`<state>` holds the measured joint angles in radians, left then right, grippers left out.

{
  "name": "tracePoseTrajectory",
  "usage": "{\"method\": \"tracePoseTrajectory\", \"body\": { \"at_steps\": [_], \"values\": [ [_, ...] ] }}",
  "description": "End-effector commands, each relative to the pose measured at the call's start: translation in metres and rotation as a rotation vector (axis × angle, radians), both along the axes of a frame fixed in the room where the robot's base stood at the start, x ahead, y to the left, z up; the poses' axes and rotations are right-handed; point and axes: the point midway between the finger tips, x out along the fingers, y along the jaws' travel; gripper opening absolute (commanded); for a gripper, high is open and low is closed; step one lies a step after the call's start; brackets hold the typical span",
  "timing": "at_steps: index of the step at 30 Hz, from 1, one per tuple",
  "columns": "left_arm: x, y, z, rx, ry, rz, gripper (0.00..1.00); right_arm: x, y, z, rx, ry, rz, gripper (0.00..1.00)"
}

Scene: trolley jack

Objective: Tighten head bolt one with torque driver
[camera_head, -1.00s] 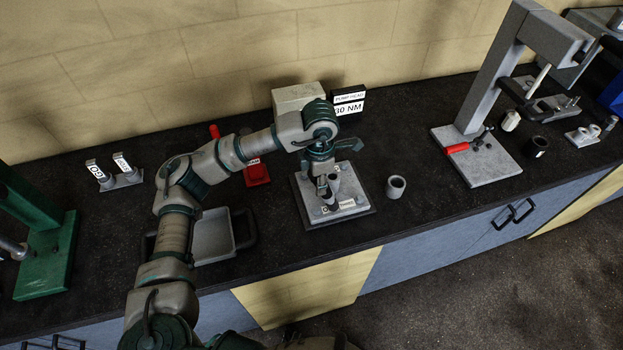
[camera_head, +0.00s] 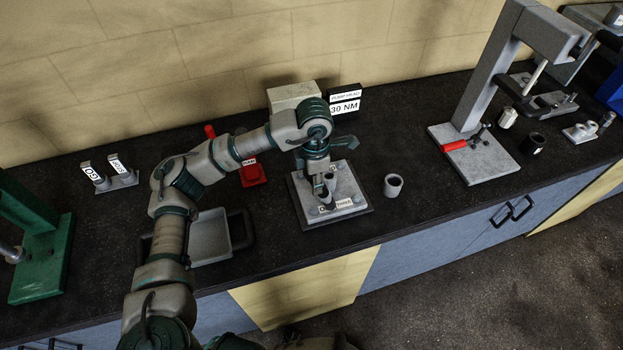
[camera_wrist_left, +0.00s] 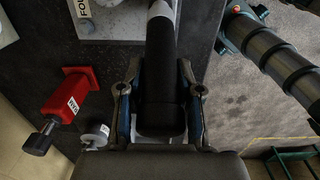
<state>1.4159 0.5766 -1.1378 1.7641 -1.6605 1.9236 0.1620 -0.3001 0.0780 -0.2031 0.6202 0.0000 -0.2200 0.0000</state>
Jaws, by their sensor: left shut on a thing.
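My left gripper (camera_head: 322,180) is over the light grey pump head plate (camera_head: 345,202) on the bench. In the left wrist view my left gripper (camera_wrist_left: 158,100) is shut on the black handle of the torque driver (camera_wrist_left: 160,65), with one finger on each side. The driver's paler shaft points toward the plate (camera_wrist_left: 112,20). In the head view the driver (camera_head: 329,190) is partly hidden by the gripper, its lower end over the plate's front part. Whether its tip touches a bolt I cannot tell. My right gripper is not in view.
A sign reading 30 NM (camera_head: 345,105) stands behind the plate. A grey cup (camera_head: 393,186) is right of it, a red block (camera_head: 252,173) and a grey tray (camera_head: 210,238) left. A grey press (camera_head: 475,150) stands further right. Bench between cup and press is clear.

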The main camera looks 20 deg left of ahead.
Motion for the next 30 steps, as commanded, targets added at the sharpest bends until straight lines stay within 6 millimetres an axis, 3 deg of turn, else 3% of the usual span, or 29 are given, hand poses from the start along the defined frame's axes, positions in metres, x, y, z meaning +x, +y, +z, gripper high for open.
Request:
{"method": "tracePoseTrajectory", "body": {
  "at_steps": [8, 22, 30],
  "values": [
    [0.0, 0.003, -0.001, -0.005, 0.002, -0.002, 0.0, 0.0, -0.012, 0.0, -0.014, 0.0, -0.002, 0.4],
    [0.0, 0.003, -0.004, -0.001, 0.004, 0.0, 0.0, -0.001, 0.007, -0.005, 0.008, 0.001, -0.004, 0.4],
    [0.0, 0.003, -0.004, -0.001, 0.007, -0.001, 0.0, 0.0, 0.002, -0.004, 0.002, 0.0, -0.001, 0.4]
  ]
}}
